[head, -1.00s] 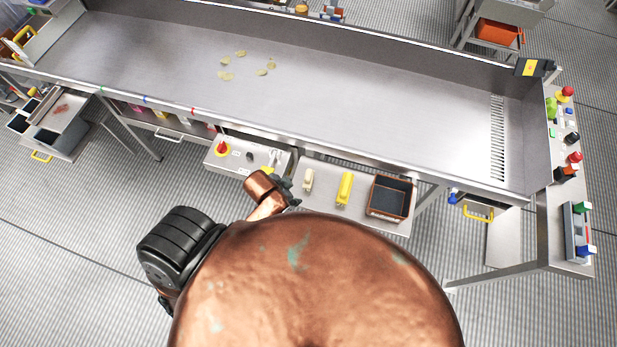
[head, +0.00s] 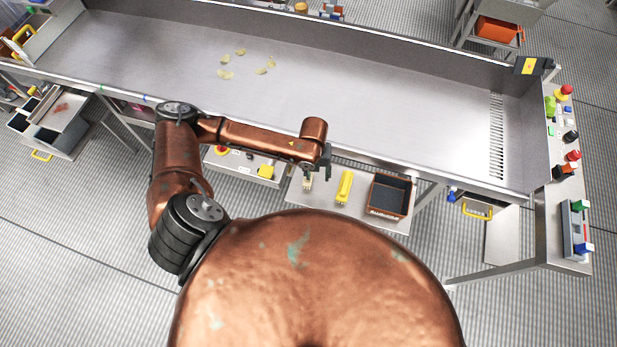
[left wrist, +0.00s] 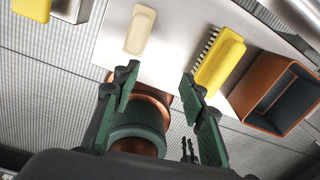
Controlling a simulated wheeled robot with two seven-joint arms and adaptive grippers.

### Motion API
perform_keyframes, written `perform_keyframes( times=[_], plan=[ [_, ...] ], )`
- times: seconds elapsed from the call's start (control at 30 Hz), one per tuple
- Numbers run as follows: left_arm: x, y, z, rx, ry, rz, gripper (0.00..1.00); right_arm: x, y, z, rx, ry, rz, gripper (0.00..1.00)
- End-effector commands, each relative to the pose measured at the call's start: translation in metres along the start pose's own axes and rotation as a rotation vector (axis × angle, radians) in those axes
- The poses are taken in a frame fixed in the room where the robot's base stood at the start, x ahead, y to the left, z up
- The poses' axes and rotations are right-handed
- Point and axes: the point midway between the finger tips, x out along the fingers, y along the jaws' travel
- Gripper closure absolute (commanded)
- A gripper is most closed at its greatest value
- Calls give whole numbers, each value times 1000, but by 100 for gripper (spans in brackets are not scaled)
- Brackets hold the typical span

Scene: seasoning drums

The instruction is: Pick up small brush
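A yellow brush (head: 344,187) lies on the steel shelf below the trough's front edge; its bristles show in the left wrist view (left wrist: 221,64). A smaller cream-coloured piece (head: 308,183) lies left of it, also in the left wrist view (left wrist: 139,30); it looks like a small brush, but no bristles show. My left gripper (head: 324,163) hangs above the shelf near these two. In the left wrist view its green fingers (left wrist: 158,84) are apart with nothing between them. The cream piece is beyond the left fingertip, the yellow brush beyond the right one. My right gripper is out of view.
A brown open box (head: 390,197) stands right of the yellow brush.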

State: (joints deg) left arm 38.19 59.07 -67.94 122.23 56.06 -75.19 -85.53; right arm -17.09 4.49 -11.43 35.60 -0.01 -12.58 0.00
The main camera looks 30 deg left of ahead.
Motion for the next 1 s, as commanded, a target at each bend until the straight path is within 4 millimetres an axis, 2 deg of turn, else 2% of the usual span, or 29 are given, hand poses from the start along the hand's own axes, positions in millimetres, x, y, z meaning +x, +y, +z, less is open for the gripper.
perform_keyframes(
  times=[0.03, 0.2, 0.57, 0.8, 1.0],
  plan=[
    [-5, 12, 12, 33, -7, 27, 61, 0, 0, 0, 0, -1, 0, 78],
    [-9, 33, 26, 94, -1, 70, 61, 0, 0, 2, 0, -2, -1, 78],
    [27, 38, 30, 99, 2, 73, 61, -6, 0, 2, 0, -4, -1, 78],
    [60, 41, 33, 100, 1, 72, 61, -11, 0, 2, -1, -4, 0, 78],
    [67, 42, 34, 100, -1, 72, 61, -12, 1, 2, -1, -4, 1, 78]
  ],
)
